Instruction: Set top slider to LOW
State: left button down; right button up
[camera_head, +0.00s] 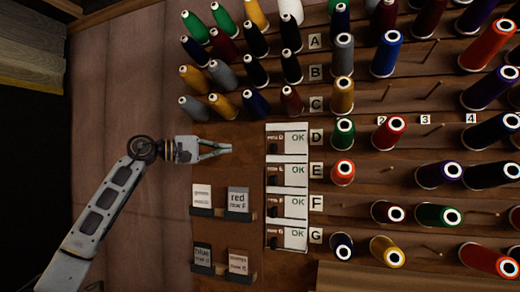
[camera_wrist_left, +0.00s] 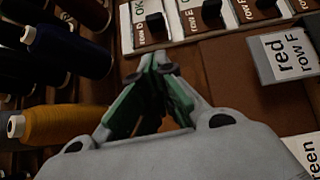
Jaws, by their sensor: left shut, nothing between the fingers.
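A column of several white slider panels marked OK stands mid-board in the head view. The top slider panel (camera_head: 297,138) is beside row D, and its dark knob (camera_head: 273,147) sits at the lower left of the panel. In the left wrist view the row D panel (camera_wrist_left: 139,12) is at the top with its black knob (camera_wrist_left: 156,22). My left gripper (camera_head: 230,148) is shut and empty, just left of this knob in the head view and apart from it. Its closed fingertips (camera_wrist_left: 160,62) show in the wrist view below the panel. My right gripper is not in view.
Thread spools, such as a yellow one (camera_head: 221,105), project above my left gripper. Cards such as "red row F" (camera_head: 238,200) sit on small ledges below the gripper. Bare brown board (camera_head: 235,170) lies between.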

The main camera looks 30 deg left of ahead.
pick_arm(q)
jog(key=shift+s+a+r+y, duration=0.3)
jog(key=shift+s+a+y, duration=0.1)
jog(key=shift+a, duration=0.25)
jog(key=shift+w, duration=0.15)
